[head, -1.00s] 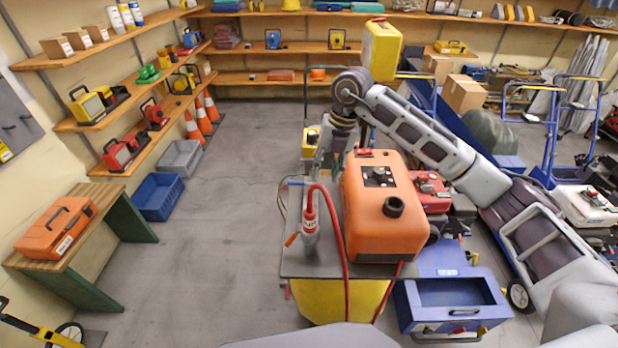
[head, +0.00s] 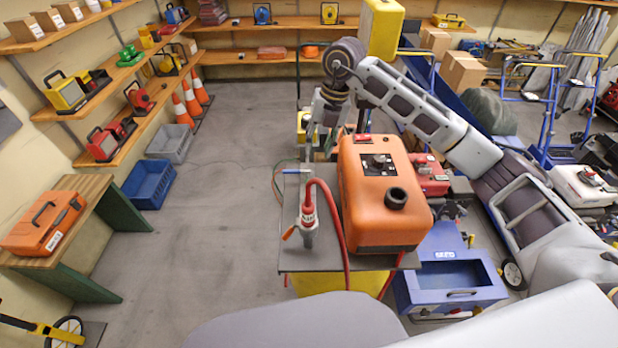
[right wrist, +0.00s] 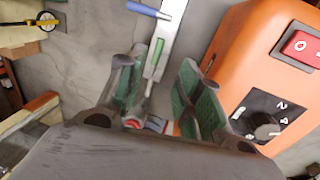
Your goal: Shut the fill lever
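A lever with a blue grip (head: 291,171) sticks out to the left from the metal fitting at the far left edge of the dark tabletop. In the right wrist view the blue grip (right wrist: 148,11) joins a grey metal bar with a green strip (right wrist: 156,52). No label tells whether this is the fill lever. My right gripper (head: 316,143) hangs just beyond the tabletop, beside the orange unit (head: 385,205). In the right wrist view its green-padded fingers (right wrist: 160,88) are apart, with the bar in the gap between them; contact is not visible. My left gripper is out of view.
A red-capped fitting (head: 308,215) with an orange lever (head: 289,232) and red hose stands nearer on the tabletop (head: 320,258). The orange unit stands close to the right of my gripper. A blue bin (head: 455,275) is at right.

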